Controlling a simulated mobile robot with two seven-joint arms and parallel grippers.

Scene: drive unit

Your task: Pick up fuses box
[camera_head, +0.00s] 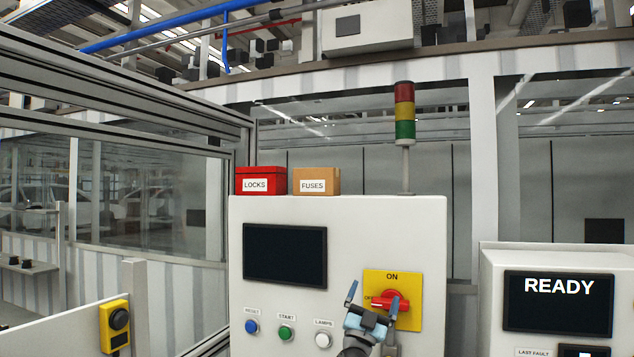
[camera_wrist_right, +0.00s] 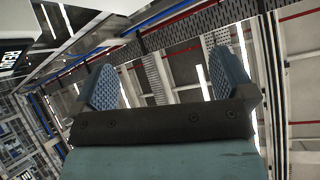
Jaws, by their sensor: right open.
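The fuses box (camera_head: 316,182) is a small tan-brown box with a white FUSES label. It stands on top of the grey control cabinet (camera_head: 340,215), just right of the red LOCKS box (camera_head: 261,181). My right gripper (camera_head: 371,301) is in front of the cabinet, below and to the right of the fuses box, near the red rotary switch. Its fingers point up and are spread apart with nothing between them. In the right wrist view the open fingers (camera_wrist_right: 170,75) frame only the ceiling structure. My left gripper is not in view.
A red-yellow-green signal tower (camera_head: 404,115) rises from the cabinet top, right of the fuses box. The red switch (camera_head: 391,303) on its yellow plate sticks out beside my right gripper. A READY screen (camera_head: 558,303) stands at the right. The cabinet top between fuses box and tower is clear.

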